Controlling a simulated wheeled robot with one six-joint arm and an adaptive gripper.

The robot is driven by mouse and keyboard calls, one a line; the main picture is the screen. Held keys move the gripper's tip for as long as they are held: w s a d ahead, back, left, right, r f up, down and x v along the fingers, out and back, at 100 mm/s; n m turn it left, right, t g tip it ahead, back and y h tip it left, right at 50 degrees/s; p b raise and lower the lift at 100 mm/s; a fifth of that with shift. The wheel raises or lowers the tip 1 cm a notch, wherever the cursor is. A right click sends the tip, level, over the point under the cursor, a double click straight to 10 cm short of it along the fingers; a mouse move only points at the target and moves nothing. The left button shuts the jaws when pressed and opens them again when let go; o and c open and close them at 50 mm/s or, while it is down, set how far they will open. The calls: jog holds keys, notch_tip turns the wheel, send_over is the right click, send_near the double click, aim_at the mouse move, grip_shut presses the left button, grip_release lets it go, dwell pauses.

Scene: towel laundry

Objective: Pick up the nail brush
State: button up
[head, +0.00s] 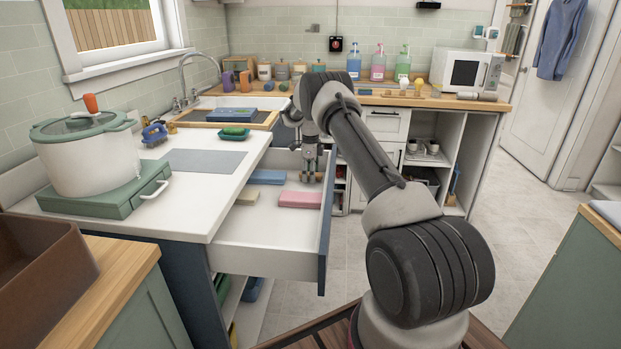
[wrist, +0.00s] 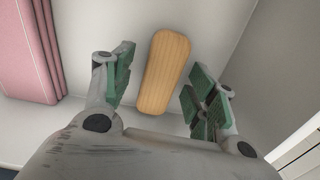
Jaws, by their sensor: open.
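The nail brush (wrist: 164,72) appears in the wrist view as a rounded, oblong wooden piece lying on the pale drawer floor; any bristles are hidden. My gripper (wrist: 162,86) is open, with one green-padded finger on each side of the brush. A gap shows between each finger and the brush, and nothing is gripped. In the head view my gripper (head: 311,175) reaches down into the open drawer (head: 262,228), near its far right side. I cannot make out the brush in the head view.
A pink folded cloth (head: 300,199) and a blue one (head: 267,177) lie in the drawer. The pink cloth (wrist: 28,50) is left of my gripper in the wrist view. The drawer's front panel (head: 325,225) stands close on the right. The drawer's near part is clear.

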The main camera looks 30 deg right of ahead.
jog(key=c, duration=1.1)
jog(key=shift+r, duration=0.1)
notch_tip(320, 180, up, 10)
